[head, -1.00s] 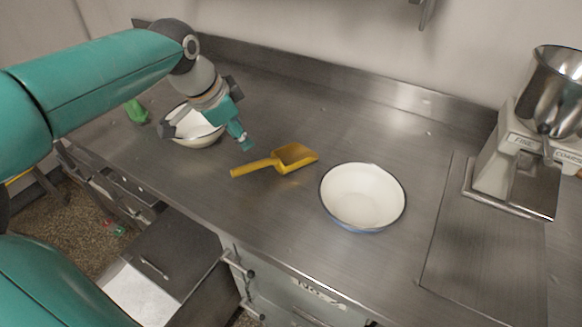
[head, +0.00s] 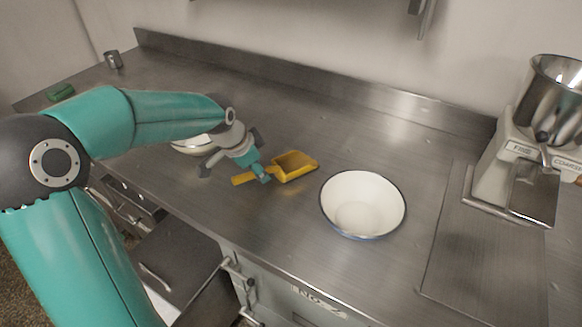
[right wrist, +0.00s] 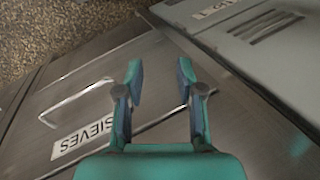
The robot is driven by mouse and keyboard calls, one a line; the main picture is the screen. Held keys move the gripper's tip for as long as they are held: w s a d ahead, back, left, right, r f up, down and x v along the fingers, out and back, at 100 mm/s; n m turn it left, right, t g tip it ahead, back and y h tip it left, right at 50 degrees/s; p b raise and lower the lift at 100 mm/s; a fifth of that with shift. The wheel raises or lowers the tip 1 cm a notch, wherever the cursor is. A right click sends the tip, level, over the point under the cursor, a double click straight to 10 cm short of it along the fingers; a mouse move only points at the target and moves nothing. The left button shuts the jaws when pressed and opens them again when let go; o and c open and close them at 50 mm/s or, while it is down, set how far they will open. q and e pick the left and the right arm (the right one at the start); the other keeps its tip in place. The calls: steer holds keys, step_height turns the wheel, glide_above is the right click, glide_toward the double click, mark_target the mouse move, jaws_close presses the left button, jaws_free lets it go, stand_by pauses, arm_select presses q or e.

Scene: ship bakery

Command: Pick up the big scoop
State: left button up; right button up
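The yellow scoop (head: 295,164) lies on the steel counter in the head view, its handle pointing left and its pan to the right, left of the near white bowl. My left gripper (head: 264,176) is at the scoop's handle, partly covering the handle where it meets the pan. The view does not show whether its fingers are apart or closed on the handle. My right gripper (right wrist: 160,66) is open and empty in the right wrist view, above a drawer front labelled SIEVES (right wrist: 88,133). The scoop is not in that view.
A white bowl with a dark rim (head: 362,205) stands just right of the scoop. Another white bowl (head: 190,148) is partly hidden behind my left arm. A grinder-like machine (head: 520,150) stands at the right. A green object (head: 61,92) and metal cup (head: 113,60) are far left.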

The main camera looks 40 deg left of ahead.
mark_target(277, 170)
arm_select(q)
steer(key=x, duration=0.3)
steer(key=shift+w+a+f, duration=0.1)
steer(key=shift+a+f, duration=0.15)
steer(key=shift+f, duration=0.1)
jaws_close()
